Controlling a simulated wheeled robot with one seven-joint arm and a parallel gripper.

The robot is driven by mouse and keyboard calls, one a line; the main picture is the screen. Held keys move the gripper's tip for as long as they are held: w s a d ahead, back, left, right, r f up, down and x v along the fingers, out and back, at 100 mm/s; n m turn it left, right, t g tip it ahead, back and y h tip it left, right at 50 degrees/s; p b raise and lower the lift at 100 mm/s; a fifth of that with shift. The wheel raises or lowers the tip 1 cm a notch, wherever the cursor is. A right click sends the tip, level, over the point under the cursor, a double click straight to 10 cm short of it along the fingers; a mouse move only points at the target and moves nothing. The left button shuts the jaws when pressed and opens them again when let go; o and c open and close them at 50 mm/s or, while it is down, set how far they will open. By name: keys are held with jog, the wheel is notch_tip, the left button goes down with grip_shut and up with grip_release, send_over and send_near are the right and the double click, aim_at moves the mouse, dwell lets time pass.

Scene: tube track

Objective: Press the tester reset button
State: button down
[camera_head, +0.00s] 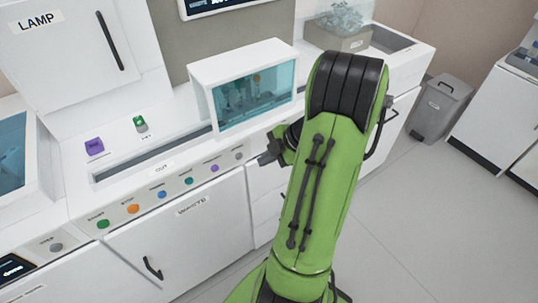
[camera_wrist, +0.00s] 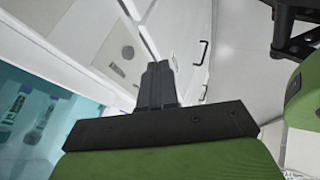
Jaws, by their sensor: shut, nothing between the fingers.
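A row of round buttons runs along the white front panel in the head view: green (camera_head: 103,224), orange (camera_head: 133,208), blue (camera_head: 162,194), and others up to a grey one (camera_head: 238,156) at the right end. Another grey button (camera_head: 56,247) sits at the lower left. Their labels are too small to read, so I cannot tell which is the tester reset. My gripper (camera_head: 262,160) is just right of the right-end grey button.
A white box with a blue glass window (camera_head: 255,97) stands on the counter above my gripper. A grey bin (camera_head: 440,108) stands on the floor at right. Open floor lies before the cabinets.

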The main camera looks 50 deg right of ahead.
aim_at(239, 156)
jog(key=w+f, duration=0.1)
jog(key=w, duration=0.1)
jog(key=w+f, duration=0.1)
jog(key=w, duration=0.1)
jog(key=w+f, duration=0.1)
jog(key=w, duration=0.1)
jog(key=shift+w+a+f+b, duration=0.25)
jog(key=shift+w+f+b, duration=0.1)
jog(key=shift+w+b, duration=0.05)
